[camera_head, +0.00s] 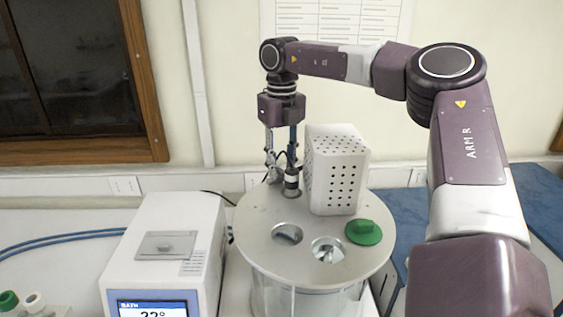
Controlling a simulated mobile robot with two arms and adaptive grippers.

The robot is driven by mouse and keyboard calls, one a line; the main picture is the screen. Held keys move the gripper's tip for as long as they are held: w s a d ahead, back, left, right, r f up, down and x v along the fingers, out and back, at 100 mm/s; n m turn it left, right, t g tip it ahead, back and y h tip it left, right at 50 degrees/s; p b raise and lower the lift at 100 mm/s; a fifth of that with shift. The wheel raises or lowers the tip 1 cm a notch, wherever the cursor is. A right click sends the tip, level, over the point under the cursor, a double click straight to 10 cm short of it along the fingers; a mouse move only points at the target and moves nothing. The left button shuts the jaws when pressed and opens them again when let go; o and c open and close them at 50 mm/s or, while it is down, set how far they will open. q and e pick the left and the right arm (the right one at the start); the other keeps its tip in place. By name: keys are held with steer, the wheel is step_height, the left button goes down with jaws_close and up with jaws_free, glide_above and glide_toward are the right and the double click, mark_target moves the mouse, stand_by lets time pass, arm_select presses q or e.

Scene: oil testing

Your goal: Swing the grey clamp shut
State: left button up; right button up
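My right arm comes in from the right and reaches across the round grey bath lid (255,222). My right gripper (282,170) points down over the lid's back left, beside the white perforated box. A dark, narrow upright part (292,182) stands on the lid there, at the gripper's lower end. Silvery and dark parts overlap here, so I cannot clearly pick out the grey clamp or see its angle. Whether the fingers are open or touching anything is too small to tell. My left gripper is out of view.
The white perforated box (336,172) stands close right of the gripper. The lid has two openings (287,233) in front and a green stopper (363,232) at right. A white bath unit (165,245) with a display stands left. Green and white caps (33,302) sit front left.

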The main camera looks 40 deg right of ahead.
jaws_close()
steer(key=shift+n, duration=0.4)
steer(key=n, duration=0.3)
steer(key=shift+d+n, duration=0.2)
steer(key=shift+n, duration=0.2)
steer(key=n, duration=0.4)
steer(key=shift+w+d+r+n, duration=0.1)
steer(key=shift+d+n, duration=0.05)
steer(key=shift+n, duration=0.15)
steer(key=n, duration=0.4)
steer(key=shift+w+d, duration=0.1)
steer(key=shift+w, duration=0.05)
steer(key=shift+w+n, duration=0.15)
steer(key=shift+n, duration=2.25)
jaws_free()
